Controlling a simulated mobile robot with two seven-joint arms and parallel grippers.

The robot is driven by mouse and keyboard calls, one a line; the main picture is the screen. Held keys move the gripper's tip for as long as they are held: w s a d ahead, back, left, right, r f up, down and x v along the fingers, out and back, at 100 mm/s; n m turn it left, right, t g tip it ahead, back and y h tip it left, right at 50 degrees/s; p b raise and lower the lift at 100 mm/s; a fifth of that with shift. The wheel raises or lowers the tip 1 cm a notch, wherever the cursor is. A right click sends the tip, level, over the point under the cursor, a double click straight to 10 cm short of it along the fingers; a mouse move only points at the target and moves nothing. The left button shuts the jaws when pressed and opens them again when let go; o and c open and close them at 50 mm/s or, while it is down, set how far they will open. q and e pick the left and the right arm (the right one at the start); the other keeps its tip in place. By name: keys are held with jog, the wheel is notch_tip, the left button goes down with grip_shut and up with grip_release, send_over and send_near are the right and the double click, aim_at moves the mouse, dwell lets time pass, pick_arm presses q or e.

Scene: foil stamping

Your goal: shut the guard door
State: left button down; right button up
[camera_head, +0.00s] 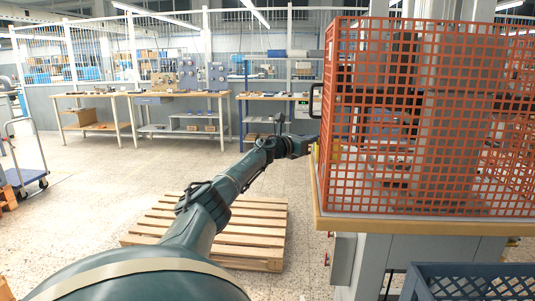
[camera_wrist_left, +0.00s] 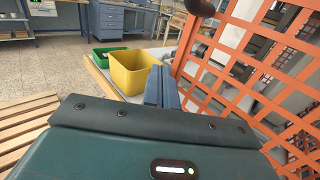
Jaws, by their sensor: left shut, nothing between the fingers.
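The guard door (camera_head: 425,195) is an orange mesh panel on the machine at the right of the head view. A black handle (camera_head: 316,100) sticks out at its left edge. Mesh also fills the right side of the left wrist view (camera_wrist_left: 238,38). My left gripper (camera_head: 308,144) is below the handle, by the left edge of the mesh. In the left wrist view its fingers (camera_wrist_left: 161,84) are together and empty, pointing along the mesh's left side. I cannot tell whether they touch the mesh, or how far the door stands open. My right gripper is not in view.
A yellow bin (camera_wrist_left: 135,70) and a green bin (camera_wrist_left: 100,57) stand beyond the fingers. A wooden pallet (camera_head: 245,228) lies on the floor below my left arm. A blue crate (camera_head: 470,270) is at the lower right. Workbenches (camera_head: 180,94) line the back; the floor between is clear.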

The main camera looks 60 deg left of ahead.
pick_arm(q)
jog(key=s+d+b, duration=0.2)
jog(key=s+b, duration=1)
jog(key=b, duration=0.4)
jog(key=shift+d, duration=0.15)
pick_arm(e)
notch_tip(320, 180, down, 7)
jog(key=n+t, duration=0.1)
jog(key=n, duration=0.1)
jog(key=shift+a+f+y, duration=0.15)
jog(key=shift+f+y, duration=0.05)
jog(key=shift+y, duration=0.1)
pick_arm(q)
jog(key=shift+s, duration=0.1)
